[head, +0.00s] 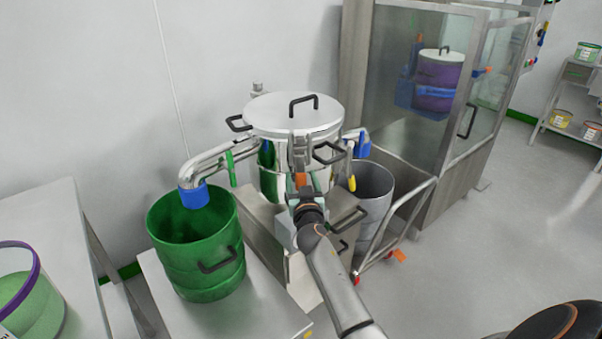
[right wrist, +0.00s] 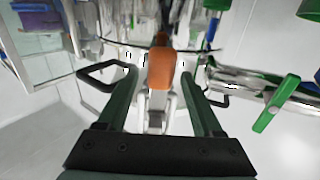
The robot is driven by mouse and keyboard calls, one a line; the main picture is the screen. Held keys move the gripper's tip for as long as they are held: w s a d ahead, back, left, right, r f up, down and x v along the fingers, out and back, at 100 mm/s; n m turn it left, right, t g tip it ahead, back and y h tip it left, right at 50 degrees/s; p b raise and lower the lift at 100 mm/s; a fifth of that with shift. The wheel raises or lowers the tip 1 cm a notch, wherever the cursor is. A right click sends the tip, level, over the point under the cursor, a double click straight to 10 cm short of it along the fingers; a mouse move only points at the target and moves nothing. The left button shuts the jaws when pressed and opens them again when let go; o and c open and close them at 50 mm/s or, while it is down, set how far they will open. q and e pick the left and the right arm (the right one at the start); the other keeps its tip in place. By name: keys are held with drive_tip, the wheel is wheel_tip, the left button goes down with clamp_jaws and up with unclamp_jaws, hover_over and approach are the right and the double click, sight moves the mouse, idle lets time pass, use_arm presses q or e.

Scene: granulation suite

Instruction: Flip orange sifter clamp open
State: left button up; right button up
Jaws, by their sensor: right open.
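The sifter (head: 292,118) is a steel drum with a white lid and black handles, in the middle of the head view. Its orange clamp (head: 301,179) shows low on the drum's front, just past my right gripper (head: 304,191). In the right wrist view the orange clamp (right wrist: 161,70) stands between the two dark green fingers of my right gripper (right wrist: 160,76). The fingers are apart, with a gap on each side of the clamp. I cannot tell how deep the clamp sits between them. My left gripper is not in view.
A green bin (head: 198,262) stands under the left blue-tipped spout (head: 193,195). A grey bin (head: 372,190) and a cart rail (head: 398,215) are at the right. A glass-sided cabinet (head: 405,60) stands behind. A black handle (right wrist: 98,76) is close to the left finger in the wrist view.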

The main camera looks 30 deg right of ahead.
drive_tip(key=shift+w+d, duration=0.1)
drive_tip(key=shift+w, duration=0.1)
clamp_jaws()
idle(0.6)
drive_tip(key=shift+r, duration=0.1)
idle(0.8)
